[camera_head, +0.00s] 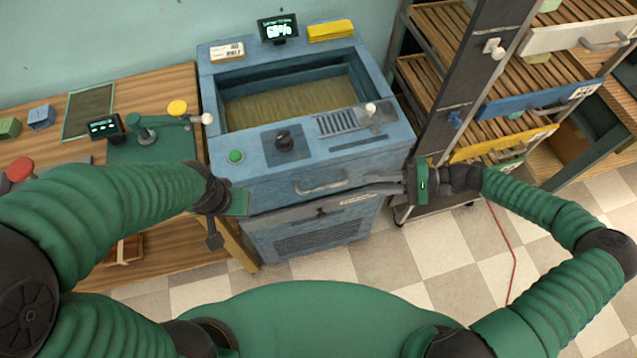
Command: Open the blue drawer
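A blue drawer front (528,103) is on the rack at the right, below a white drawer front and above a yellow one. It looks closed, with a dark handle near its right part. A blue machine (228,170) at the centre also has a front panel with a grey bar handle (321,187). My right gripper (366,186) is in front of this machine, just right of that handle, pointing left. Its two fingers show a gap with nothing between them. My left gripper (214,238) is at the machine's left front corner; its fingers are not clear.
The rack holds white (580,36), yellow (500,144) and green fronts. A wooden table (165,250) with a green device and small boxes stands at the left. A red cable (513,262) lies on the tiled floor, which is otherwise open at the lower right.

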